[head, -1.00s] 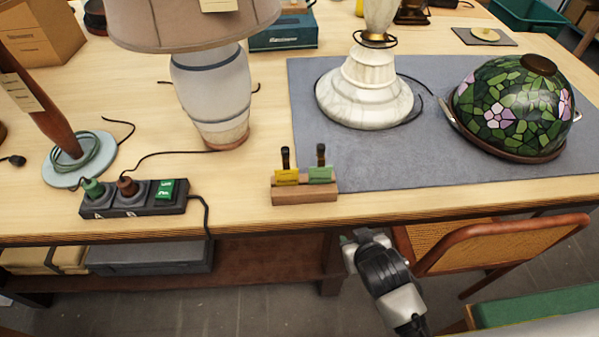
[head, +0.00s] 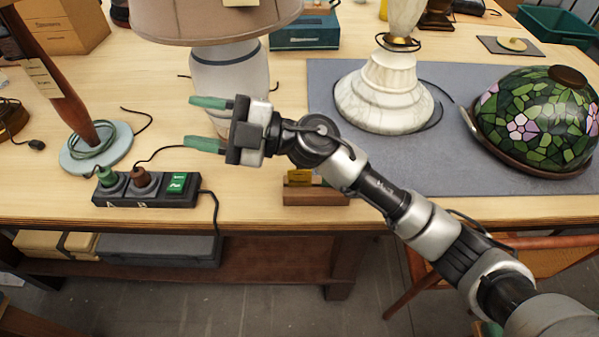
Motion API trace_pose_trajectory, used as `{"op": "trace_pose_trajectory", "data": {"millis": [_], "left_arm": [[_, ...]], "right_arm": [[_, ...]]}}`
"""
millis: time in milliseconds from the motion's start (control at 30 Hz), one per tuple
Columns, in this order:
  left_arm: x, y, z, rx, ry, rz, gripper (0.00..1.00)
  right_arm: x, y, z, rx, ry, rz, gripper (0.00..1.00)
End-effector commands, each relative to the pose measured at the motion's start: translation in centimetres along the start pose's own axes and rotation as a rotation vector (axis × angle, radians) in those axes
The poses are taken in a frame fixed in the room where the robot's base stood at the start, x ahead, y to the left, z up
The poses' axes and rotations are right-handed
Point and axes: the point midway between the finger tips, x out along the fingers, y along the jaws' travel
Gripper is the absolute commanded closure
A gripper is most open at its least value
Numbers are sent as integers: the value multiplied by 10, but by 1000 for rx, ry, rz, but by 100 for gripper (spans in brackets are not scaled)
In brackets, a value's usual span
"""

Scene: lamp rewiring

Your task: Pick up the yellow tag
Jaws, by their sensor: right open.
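The yellow tag (head: 299,176) sits in a small wooden block (head: 315,195) near the front edge of the workbench. Its upper part and the green tag beside it are mostly hidden behind my right arm. My right gripper (head: 206,123) has green fingertips, spread apart with nothing between them. It is raised above the bench, left of the yellow tag in the picture, and points left, in front of the white-and-blue lamp base. My left gripper is not in view.
A power strip (head: 146,188) with plugs lies at the front left, near a lamp's round pale foot (head: 85,163). A shaded lamp (head: 205,25) stands behind my gripper. A marble-like lamp base (head: 378,100) and a stained-glass shade (head: 535,120) are on a grey mat (head: 430,178).

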Motion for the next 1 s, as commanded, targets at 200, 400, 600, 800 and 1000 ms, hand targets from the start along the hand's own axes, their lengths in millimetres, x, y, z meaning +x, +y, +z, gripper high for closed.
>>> {"op": "trace_pose_trajectory", "data": {"millis": [200,400,600,800,1000], "left_arm": [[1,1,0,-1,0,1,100],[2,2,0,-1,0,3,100],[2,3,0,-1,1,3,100],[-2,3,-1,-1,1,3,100],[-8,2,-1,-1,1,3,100]], "right_arm": [[-11,-46,26,-126,-69,-756,51],[-87,-21,72,-144,-456,-1332,51],[-143,31,83,-111,-820,-1585,51],[-160,33,90,-93,-910,-1635,51],[-167,8,106,-94,-904,-1633,51]]}}
